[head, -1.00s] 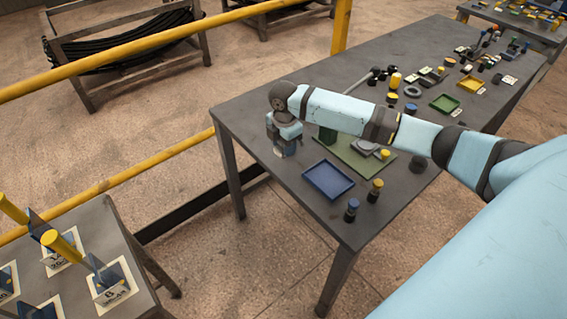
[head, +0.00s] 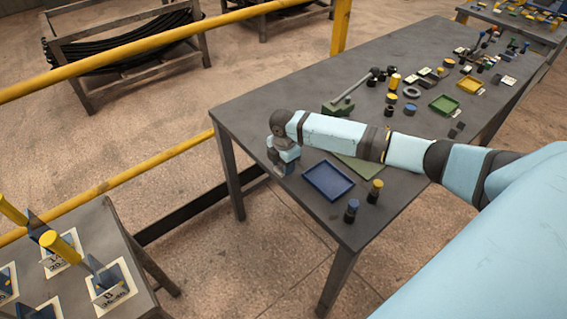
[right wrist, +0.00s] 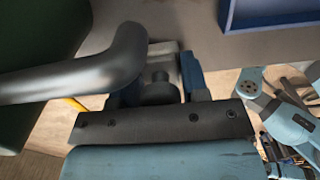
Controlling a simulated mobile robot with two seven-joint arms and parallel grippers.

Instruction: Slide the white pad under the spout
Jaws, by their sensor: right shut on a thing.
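My right gripper (head: 283,171) is low over the left front part of the grey table, left of the blue tray. In the right wrist view the gripper (right wrist: 160,82) is shut on a dark upright knob (right wrist: 158,88). A pale grey-white piece, apparently the white pad (right wrist: 163,47), shows just beyond the knob; most of it is hidden. A thick grey bent pipe, apparently the spout (right wrist: 70,78), reaches in from the left beside the gripper. I cannot tell whether they touch. The pad is not clear in the head view. My left gripper is not in view.
A green block (head: 337,107) and a partly covered green mat (head: 363,170) lie behind my arm. Yellow rails (head: 120,200) stand left of the table.

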